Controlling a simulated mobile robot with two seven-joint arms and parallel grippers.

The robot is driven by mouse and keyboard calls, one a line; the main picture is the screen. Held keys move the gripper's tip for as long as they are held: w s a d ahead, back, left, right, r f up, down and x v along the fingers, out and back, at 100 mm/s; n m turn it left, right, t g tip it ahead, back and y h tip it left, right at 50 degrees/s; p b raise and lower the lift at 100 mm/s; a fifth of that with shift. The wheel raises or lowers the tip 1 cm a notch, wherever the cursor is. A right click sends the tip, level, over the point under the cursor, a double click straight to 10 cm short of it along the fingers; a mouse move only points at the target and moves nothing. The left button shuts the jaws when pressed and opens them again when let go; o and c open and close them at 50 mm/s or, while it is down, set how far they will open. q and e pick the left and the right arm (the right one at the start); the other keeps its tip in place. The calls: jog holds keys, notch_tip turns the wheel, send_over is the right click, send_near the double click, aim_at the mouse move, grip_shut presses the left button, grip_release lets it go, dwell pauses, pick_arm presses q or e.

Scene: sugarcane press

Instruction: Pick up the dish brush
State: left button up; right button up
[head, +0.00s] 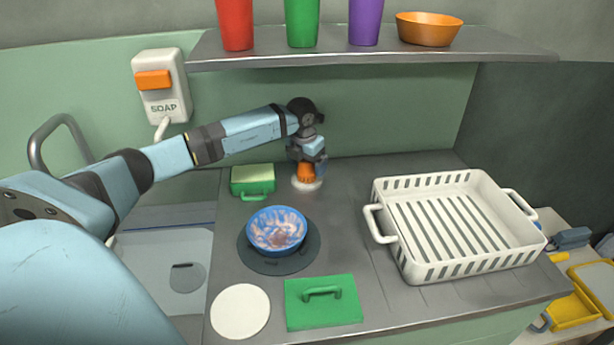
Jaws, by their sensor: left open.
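The dish brush (306,173) stands upright at the back of the counter, with an orange handle and a white base. My left arm reaches in from the left, and its gripper (307,160) points down right over the brush. The gripper is open, with its fingers at the top of the orange handle. They partly hide the handle, and I cannot tell whether they touch it. My right gripper does not show.
A soiled blue bowl (277,230) sits on a dark round mat (262,262) in front. A white dish rack (455,222) stands right. A shelf (350,52) with cups hangs above. The sink (160,250) is left.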

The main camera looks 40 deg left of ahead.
pick_arm(q)
jog(key=shift+r, duration=0.1)
jog(key=c, duration=1)
